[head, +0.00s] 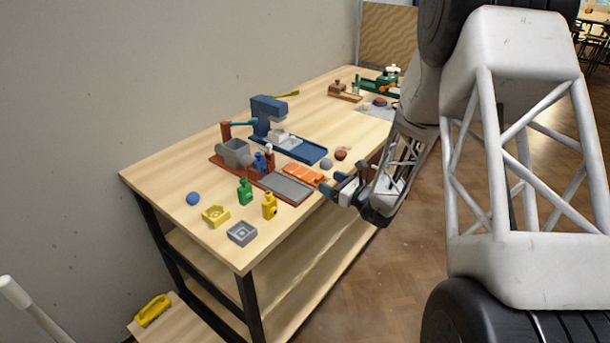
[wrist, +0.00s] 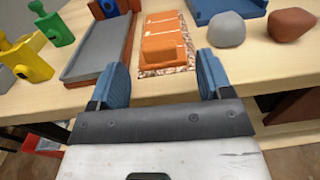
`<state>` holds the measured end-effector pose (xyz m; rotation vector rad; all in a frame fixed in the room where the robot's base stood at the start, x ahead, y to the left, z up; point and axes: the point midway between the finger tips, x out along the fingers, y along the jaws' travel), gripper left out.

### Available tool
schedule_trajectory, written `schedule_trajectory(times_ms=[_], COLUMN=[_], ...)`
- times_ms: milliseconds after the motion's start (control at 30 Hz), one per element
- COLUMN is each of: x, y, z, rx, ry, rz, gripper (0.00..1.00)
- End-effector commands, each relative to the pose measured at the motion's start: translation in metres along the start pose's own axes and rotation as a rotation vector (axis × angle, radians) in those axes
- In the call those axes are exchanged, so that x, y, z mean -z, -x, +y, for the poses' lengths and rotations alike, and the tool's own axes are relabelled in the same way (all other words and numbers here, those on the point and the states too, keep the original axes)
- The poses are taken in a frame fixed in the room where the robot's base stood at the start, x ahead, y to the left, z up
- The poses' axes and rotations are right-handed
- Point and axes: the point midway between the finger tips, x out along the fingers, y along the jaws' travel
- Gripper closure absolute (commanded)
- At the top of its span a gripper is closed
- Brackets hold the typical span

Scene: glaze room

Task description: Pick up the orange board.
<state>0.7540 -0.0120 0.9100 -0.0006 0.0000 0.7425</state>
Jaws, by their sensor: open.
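The orange board (head: 304,174) lies near the front edge of the wooden table, beside a grey-topped slab. In the wrist view the orange board (wrist: 164,42) is a flat piece with a raised block at its near end, lying on a speckled mat (wrist: 167,70). My gripper (head: 335,190) is at the table's front edge, just short of the board. In the wrist view its two blue fingers (wrist: 162,75) are apart, with the board ahead and between them. The fingers hold nothing.
A grey slab in a brown frame (wrist: 90,50) lies left of the board. A grey lump (wrist: 227,29) and a brown lump (wrist: 291,24) lie to its right, near a blue tray (head: 304,151).

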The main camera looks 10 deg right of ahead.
Motion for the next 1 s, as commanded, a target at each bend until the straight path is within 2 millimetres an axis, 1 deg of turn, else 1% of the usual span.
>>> schedule_trajectory(times_ms=[100, 300, 867, 967, 1000], x=[0.001, 0.0, 0.0, 0.0, 0.0], y=[-0.013, -0.025, -0.026, -0.026, -0.026], z=[0.001, 0.001, 0.001, 0.001, 0.001], rx=[-0.002, -0.001, 0.0, 0.0, 0.0], ry=[0.0, -0.001, -0.001, -0.001, -0.001], rz=[0.0, -0.001, 0.0, 0.0, 0.0], gripper=[0.28, 0.28, 0.28, 0.41, 0.48])
